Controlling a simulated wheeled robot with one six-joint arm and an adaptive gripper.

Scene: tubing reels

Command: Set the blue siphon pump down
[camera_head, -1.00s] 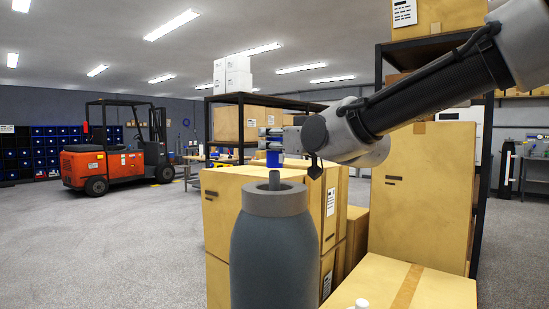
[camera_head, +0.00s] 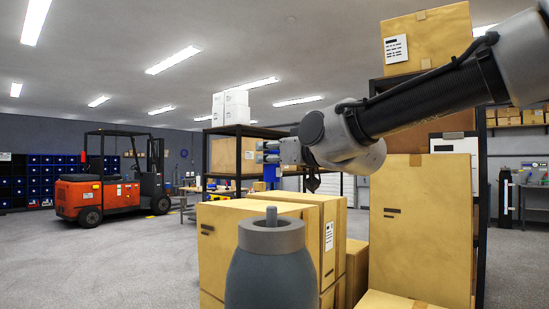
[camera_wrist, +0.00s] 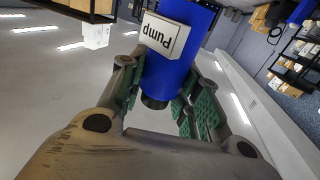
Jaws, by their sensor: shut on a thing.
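The blue siphon pump (camera_wrist: 176,72) is held between the two fingers of my gripper (camera_wrist: 163,98) in the wrist view. It is a blue cylinder with a dark lower end and a white label reading "Pump", which appears upside down. In the head view my gripper (camera_head: 268,151) points left, in the air above the brown cartons. A small part of the pump (camera_head: 271,173) shows just below the fingers there; the rest is hidden by the gripper or the cartons. The pump touches no surface that I can see.
Large brown cartons (camera_head: 236,228) stand in front, below the gripper. A tall carton (camera_head: 420,225) and a dark shelf rack (camera_head: 480,200) stand to the right. A red forklift (camera_head: 82,198) and blue bins (camera_head: 40,180) are far left. The floor (camera_head: 110,265) at left is clear.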

